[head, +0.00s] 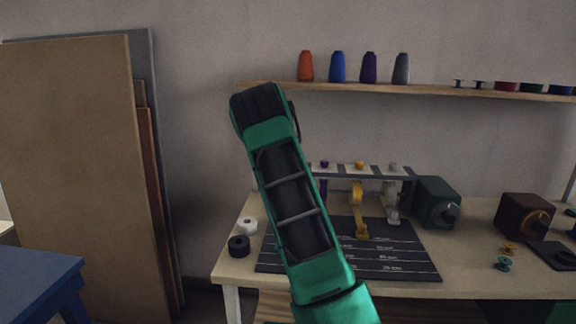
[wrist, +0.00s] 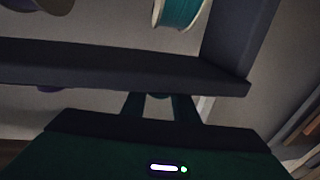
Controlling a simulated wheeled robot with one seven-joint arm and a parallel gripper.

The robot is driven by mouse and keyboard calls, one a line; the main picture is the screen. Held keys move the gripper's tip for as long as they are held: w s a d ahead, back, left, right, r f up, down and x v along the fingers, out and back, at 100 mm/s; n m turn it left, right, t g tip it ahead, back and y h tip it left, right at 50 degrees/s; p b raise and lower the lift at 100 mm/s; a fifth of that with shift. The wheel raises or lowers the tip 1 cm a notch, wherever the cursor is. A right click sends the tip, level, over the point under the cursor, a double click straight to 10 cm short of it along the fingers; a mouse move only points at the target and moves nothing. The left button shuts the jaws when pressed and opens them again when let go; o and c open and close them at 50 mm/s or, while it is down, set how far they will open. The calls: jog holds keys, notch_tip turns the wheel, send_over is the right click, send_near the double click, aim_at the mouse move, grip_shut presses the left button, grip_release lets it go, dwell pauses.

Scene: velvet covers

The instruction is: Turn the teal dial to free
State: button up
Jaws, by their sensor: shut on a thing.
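In the wrist view, the two dark fingers of my gripper (wrist: 160,106) reach under a dark bar and are shut on a small teal piece (wrist: 158,96), which appears to be the teal dial. Only a sliver of it shows, so its setting cannot be read. In the head view, my raised arm hides the gripper and the left part of the dark rack (head: 405,173). Purple (head: 324,163), orange (head: 359,165) and grey (head: 393,166) knobs show along the rack's top. No teal knob is visible there.
A teal spool (wrist: 178,12) hangs close by in the wrist view. On the table, a dark marked mat (head: 405,262) lies below the rack. A green box (head: 432,190) and a maroon box (head: 518,212) stand to the right. A shelf (head: 430,89) with thread cones runs above.

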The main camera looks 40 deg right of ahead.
jog(key=o, duration=1.1)
jog(key=shift+w+a, duration=0.15)
jog(key=shift+a, duration=0.05)
jog(key=shift+c, duration=0.2)
jog(key=shift+d, duration=0.1)
jog(key=v, duration=1.1)
jog(key=shift+w, duration=0.1)
